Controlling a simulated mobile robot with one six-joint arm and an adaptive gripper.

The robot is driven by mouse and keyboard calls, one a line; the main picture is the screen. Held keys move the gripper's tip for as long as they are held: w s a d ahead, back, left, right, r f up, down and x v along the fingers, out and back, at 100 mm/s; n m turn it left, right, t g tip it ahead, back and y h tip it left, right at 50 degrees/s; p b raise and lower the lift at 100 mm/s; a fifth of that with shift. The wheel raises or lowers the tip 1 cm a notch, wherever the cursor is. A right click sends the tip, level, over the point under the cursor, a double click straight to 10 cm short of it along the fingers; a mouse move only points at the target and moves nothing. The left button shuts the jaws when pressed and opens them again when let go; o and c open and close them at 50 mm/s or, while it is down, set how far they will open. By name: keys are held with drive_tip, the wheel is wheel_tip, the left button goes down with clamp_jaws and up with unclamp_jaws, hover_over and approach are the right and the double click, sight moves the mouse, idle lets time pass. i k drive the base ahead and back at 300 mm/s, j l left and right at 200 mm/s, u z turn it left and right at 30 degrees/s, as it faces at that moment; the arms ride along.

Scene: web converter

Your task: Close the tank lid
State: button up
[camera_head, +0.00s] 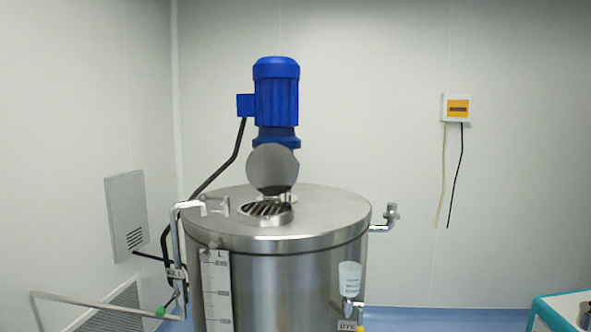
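A steel tank (330,212) stands in the middle of the head view, with a blue motor (277,95) on its top. On the tank top is a round opening (266,210) with a dark slotted grate in it. A round grey lid (273,169) stands raised, close to upright, at the back of the opening, in front of the motor's lower part. The opening is uncovered. My gripper is not in the picture.
Pipes and a bent handle rise at the tank's left (178,235). A fitting (384,221) sticks out at the right. A white-topped table (565,308) is at the lower right. The space above the tank's front is clear.

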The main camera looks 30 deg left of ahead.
sight(272, 169)
drive_tip(key=i+u, duration=0.1)
drive_tip(key=i, duration=0.85)
drive_tip(key=i+l+u, duration=0.15)
drive_tip(key=i, duration=0.8)
drive_tip(key=i+l+u, duration=0.2)
drive_tip(key=i, duration=1.8)
drive_tip(key=i+u, duration=0.35)
drive_tip(key=i+l+u, duration=0.2)
drive_tip(key=i+u, duration=0.15)
drive_tip(key=i, duration=0.2)
drive_tip(key=i+l+u, duration=0.35)
drive_tip(key=i+j+u, duration=0.1)
drive_tip(key=u, duration=3.1)
